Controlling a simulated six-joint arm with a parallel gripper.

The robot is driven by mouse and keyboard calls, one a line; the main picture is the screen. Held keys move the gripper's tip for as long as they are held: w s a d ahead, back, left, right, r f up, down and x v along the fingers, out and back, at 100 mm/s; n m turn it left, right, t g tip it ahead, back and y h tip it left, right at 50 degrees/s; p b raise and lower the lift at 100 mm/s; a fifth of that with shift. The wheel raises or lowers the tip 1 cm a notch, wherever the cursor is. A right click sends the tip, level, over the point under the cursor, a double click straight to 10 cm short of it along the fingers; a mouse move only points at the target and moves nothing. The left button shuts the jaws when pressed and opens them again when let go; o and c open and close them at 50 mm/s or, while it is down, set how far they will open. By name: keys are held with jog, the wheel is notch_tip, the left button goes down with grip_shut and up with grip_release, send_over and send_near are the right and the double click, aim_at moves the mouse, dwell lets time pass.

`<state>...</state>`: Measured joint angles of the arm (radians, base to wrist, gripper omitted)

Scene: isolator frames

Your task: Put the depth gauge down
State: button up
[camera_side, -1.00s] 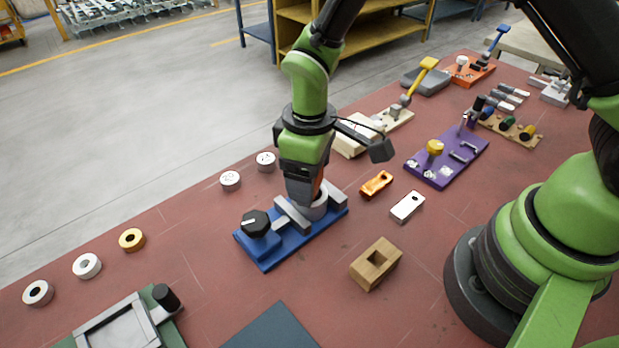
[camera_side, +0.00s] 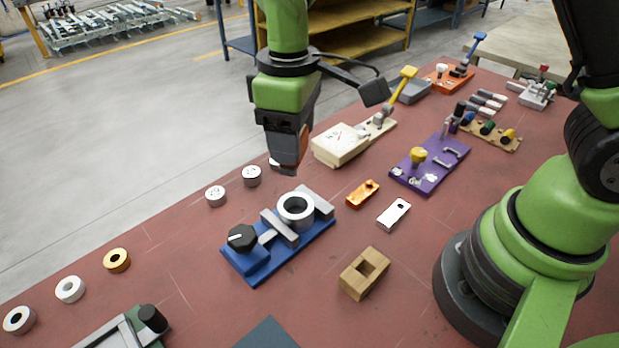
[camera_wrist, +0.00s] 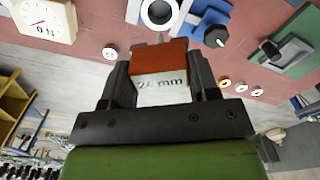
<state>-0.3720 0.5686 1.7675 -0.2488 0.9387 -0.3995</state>
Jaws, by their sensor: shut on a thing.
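My gripper (camera_side: 290,160) is shut on the depth gauge, a red-orange block with a pale face marked in mm (camera_wrist: 160,80), seen between the fingers in the wrist view. The first digits of the marking are hard to read. In the side view only a reddish sliver of the gauge (camera_side: 303,146) shows between the dark jaws. The gripper hangs in the air above and behind the blue vise fixture (camera_side: 262,262). A grey ring with an open bore (camera_side: 296,208) sits clamped in that fixture, apart from the gauge. The ring also shows at the top of the wrist view (camera_wrist: 160,12).
White round pieces (camera_side: 215,196) stand near the table's far edge. A cream box with a dial (camera_side: 342,143) is right of the gripper. An orange part (camera_side: 362,193), a silver plate (camera_side: 393,213) and a wooden block (camera_side: 364,273) lie nearby. Red table is bare between them.

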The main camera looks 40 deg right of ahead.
jog(key=shift+r, duration=0.4)
jog(key=shift+s+a+n, duration=0.1)
jog(key=shift+s+n, duration=0.3)
jog(key=shift+s, duration=0.05)
jog(key=s+f+n, duration=0.1)
jog(key=s+n, duration=1)
jog(key=s, duration=0.2)
jog(key=shift+s+d+f, duration=0.1)
jog(key=shift+s+f, duration=0.05)
jog(key=shift+f, duration=2.45)
jog(key=shift+s+d+f, duration=0.1)
jog(key=shift+s+f, duration=0.05)
jog(key=shift+f, duration=2.45)
jog(key=shift+f, duration=0.25)
jog(key=o, duration=1.1)
jog(key=shift+f, duration=0.1)
